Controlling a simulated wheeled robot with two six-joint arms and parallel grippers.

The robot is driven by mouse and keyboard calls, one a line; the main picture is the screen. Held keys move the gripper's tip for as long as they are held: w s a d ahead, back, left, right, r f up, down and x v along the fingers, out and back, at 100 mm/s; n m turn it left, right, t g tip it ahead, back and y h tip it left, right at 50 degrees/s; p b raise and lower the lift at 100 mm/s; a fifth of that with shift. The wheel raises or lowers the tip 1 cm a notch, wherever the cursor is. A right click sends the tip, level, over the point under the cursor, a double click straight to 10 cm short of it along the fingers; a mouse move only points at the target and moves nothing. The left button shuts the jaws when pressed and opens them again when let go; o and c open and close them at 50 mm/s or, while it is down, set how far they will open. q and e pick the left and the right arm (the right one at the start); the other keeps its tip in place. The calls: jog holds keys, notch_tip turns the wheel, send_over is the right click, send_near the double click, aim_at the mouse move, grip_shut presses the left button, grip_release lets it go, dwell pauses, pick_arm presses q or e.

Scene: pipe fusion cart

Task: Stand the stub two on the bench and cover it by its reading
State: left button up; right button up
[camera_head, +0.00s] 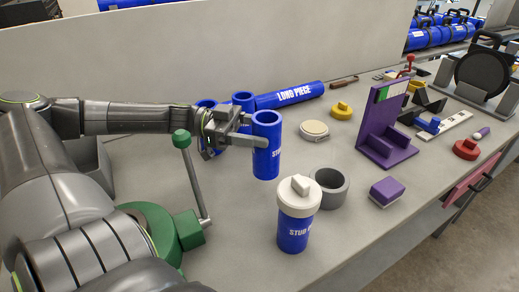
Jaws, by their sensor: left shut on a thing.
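My left gripper (250,132) is shut on a blue stub (266,158), gripping its upper part. A cream cap (314,130), a yellow cap (342,109) and a red cap (466,149) lie on the bench. A purple stand (388,135) has a green and white panel. My right gripper is not in view.
A grey ring (328,186) and purple block (386,191) lie right of the held stub. The blue long piece (290,95) and other blue pipes (243,98) are behind. A green base with a lever (190,230) is at left. Bare bench lies between lever and capped stub.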

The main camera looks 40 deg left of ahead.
aim_at(259, 149)
pick_arm(q)
notch_tip(259, 149, down, 4)
jog(key=b, duration=0.2)
jog(key=shift+f+b, duration=0.15)
jog(key=shift+b, duration=0.15)
jog(key=shift+f, duration=0.2)
jog(key=o, duration=1.1)
jog(key=shift+f, duration=0.1)
